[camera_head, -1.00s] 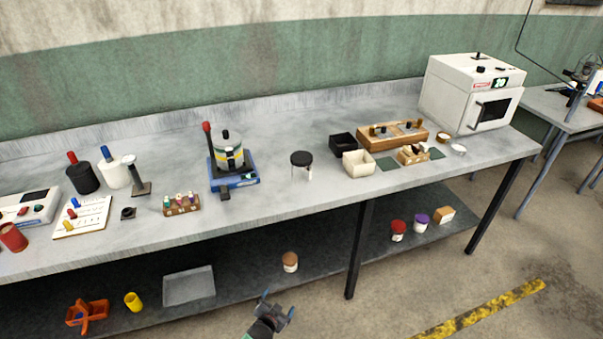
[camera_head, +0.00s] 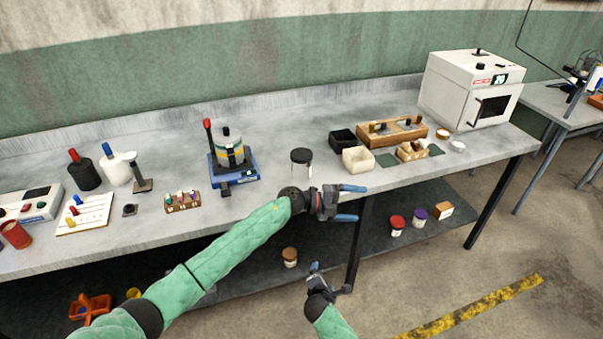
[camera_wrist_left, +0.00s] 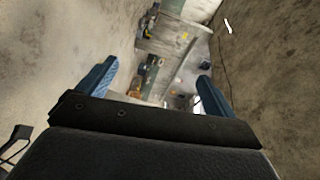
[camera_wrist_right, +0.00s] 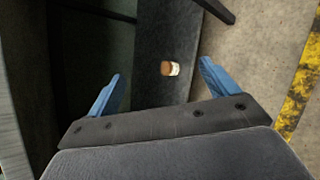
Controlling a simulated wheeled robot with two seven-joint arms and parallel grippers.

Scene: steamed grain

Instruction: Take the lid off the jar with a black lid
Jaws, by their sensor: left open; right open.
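The jar with a black lid (camera_head: 301,157) stands upright on the grey table in the head view, near its front edge. Its lid sits on top and its body looks clear. My left gripper (camera_head: 350,203) is open and empty at the front of the table, to the right of and nearer than the jar, pointing right. The left wrist view shows its two blue fingers apart, with no jar between them. My right gripper (camera_head: 332,278) is open and empty, lower down in front of the table. Its fingers are apart in the right wrist view (camera_wrist_right: 160,82).
A blue device with a pot (camera_head: 231,160) stands left of the jar. A black box (camera_head: 343,139), a cream box (camera_head: 357,160) and a wooden rack (camera_head: 392,132) stand right. A brown-lidded jar (camera_head: 290,257) and other lidded jars are on the lower shelf. A white oven (camera_head: 468,88) stands far right.

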